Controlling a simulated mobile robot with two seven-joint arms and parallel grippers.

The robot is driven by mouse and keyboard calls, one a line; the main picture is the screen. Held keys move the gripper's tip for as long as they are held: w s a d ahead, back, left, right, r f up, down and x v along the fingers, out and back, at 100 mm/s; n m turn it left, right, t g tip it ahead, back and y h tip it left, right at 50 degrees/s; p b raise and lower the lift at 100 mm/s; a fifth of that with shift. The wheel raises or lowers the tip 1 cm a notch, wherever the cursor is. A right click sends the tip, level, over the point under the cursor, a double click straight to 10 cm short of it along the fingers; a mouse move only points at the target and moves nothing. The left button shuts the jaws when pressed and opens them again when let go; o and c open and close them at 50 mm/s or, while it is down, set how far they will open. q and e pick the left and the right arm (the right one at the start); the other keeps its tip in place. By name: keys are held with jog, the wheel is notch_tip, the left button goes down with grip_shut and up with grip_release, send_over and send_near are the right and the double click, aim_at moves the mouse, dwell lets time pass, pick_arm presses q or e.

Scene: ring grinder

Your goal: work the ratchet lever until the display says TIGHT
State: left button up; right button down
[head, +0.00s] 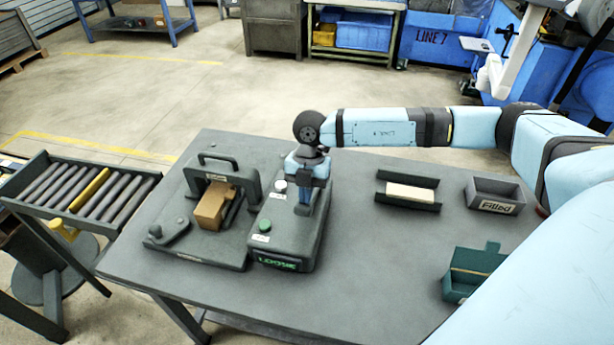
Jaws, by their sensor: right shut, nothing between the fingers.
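The display (277,263) on the front of a dark control box (304,245) reads LOOSE in green letters. The box has a green button (265,226) and a pale button (280,186) on top. To its left, a dark clamp fixture (217,246) with an arched handle holds a tan block (211,207). A short dark lever (169,232) with rounded ends lies on the fixture's front left; I cannot tell if it is the ratchet lever. My right gripper (303,211) is shut and empty, pointing down over the control box's top; contact is unclear. My left gripper is out of view.
On the grey table (370,270), a dark holder (408,190) with a pale piece, a bin labelled Filled (495,194) and an open teal box (470,272) stand to the right. A roller conveyor (85,190) is at the left. The table's front middle is clear.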

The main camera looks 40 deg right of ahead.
jog(key=shift+f, duration=0.2)
